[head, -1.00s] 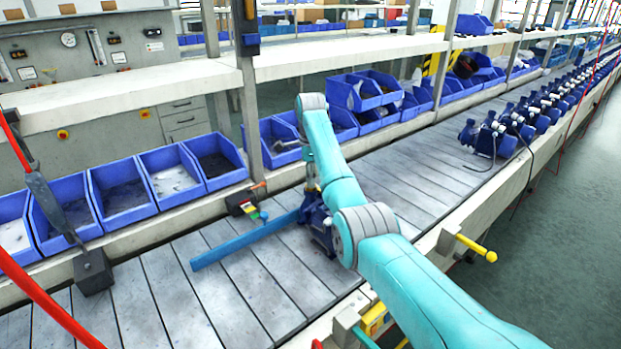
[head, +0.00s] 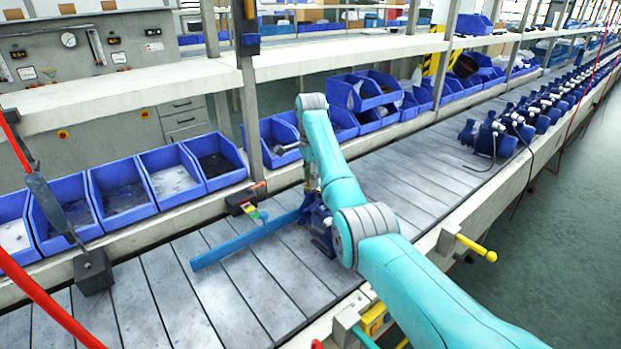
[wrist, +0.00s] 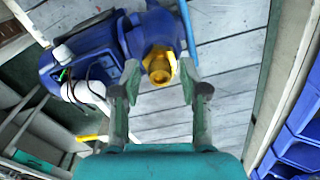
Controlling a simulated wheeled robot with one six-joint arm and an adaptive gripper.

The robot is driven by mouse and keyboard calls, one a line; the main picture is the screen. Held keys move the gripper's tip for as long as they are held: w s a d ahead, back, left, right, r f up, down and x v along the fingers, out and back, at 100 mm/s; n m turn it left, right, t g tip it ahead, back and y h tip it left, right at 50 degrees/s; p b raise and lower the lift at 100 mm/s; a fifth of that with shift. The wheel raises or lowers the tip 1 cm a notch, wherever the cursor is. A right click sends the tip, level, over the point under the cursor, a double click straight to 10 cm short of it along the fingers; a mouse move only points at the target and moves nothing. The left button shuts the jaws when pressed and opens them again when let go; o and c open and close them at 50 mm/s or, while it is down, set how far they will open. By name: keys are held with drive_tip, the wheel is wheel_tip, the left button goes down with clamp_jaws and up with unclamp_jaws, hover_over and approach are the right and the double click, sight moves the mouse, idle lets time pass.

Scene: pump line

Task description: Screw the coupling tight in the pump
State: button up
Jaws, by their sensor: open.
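The blue pump (head: 318,226) stands on the slatted conveyor, partly hidden behind my arm in the head view. In the wrist view the pump (wrist: 88,60) shows its motor body at the left. The brass coupling (wrist: 160,70) sits in the pump's blue port, with its open end towards the camera. My gripper (wrist: 160,76) is open, with one finger on each side of the coupling.
A blue bar (head: 245,240) lies across the conveyor (head: 130,300) beside the pump. Blue bins (head: 122,190) line the far side, under a shelf. More pumps (head: 490,138) stand further along at the right. A yellow-tipped handle (head: 489,256) sticks out from the near edge.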

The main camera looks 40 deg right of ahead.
drive_tip(key=shift+n, duration=1.8)
drive_tip(key=shift+n, duration=1.7)
drive_tip(key=n, duration=0.3)
